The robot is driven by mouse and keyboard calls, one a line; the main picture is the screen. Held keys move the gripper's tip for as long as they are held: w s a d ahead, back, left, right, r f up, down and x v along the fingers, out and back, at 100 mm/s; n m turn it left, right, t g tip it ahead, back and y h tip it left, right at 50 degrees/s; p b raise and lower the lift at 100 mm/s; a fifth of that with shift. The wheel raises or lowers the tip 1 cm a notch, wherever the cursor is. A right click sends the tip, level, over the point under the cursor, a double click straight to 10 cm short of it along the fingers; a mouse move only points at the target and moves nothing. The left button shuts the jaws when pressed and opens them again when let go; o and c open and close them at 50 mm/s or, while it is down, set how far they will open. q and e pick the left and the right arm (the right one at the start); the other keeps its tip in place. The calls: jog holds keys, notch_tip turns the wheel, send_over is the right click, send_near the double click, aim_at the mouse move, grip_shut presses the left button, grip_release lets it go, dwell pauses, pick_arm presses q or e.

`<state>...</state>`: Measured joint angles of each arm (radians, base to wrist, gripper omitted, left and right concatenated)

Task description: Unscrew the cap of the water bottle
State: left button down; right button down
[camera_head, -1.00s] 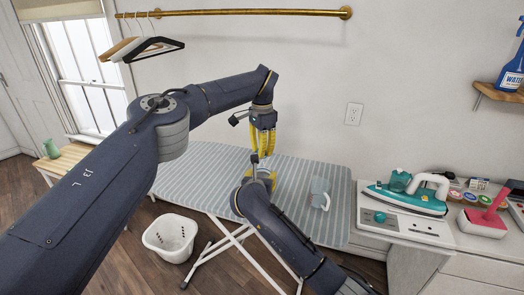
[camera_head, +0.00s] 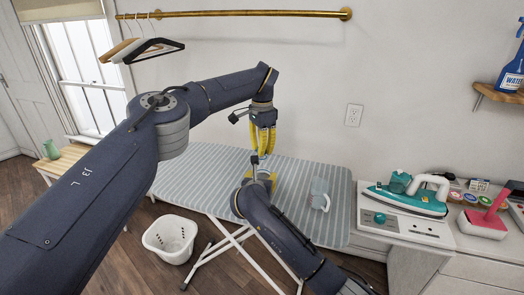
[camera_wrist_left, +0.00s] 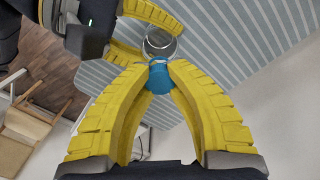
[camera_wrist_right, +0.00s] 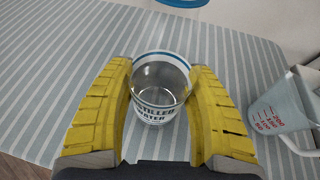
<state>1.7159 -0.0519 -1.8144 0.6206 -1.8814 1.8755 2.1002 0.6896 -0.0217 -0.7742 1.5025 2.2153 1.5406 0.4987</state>
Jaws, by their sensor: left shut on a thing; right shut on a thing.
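The blue cap (camera_wrist_left: 159,78) is between the fingertips of my left gripper (camera_wrist_left: 158,66), which is shut on it. In the right wrist view the cap's lower edge (camera_wrist_right: 183,3) shows at the top, apart from the bottle. The water bottle (camera_wrist_right: 155,112) is clear with a blue-and-white label and an open, uncapped top. My right gripper (camera_wrist_right: 160,88) is shut around its sides and holds it upright over the ironing board. The bottle's mouth (camera_wrist_left: 161,42) also shows in the left wrist view. In the head view my left gripper (camera_head: 257,155) is above my right gripper (camera_head: 263,180); the bottle is mostly hidden there.
A clear measuring jug (camera_head: 319,193) stands on the striped ironing board (camera_head: 195,170), right of the grippers. A teal iron (camera_head: 408,196) rests on the counter at right. A white basket (camera_head: 170,238) sits on the floor. The board's left part is clear.

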pick_arm(q)
jog(key=shift+r, duration=0.55)
jog(key=shift+r, duration=2)
pick_arm(e)
jog(key=shift+c, duration=2.4)
grip_release()
jog(key=shift+o, duration=0.3)
jog(key=shift+s, duration=0.1)
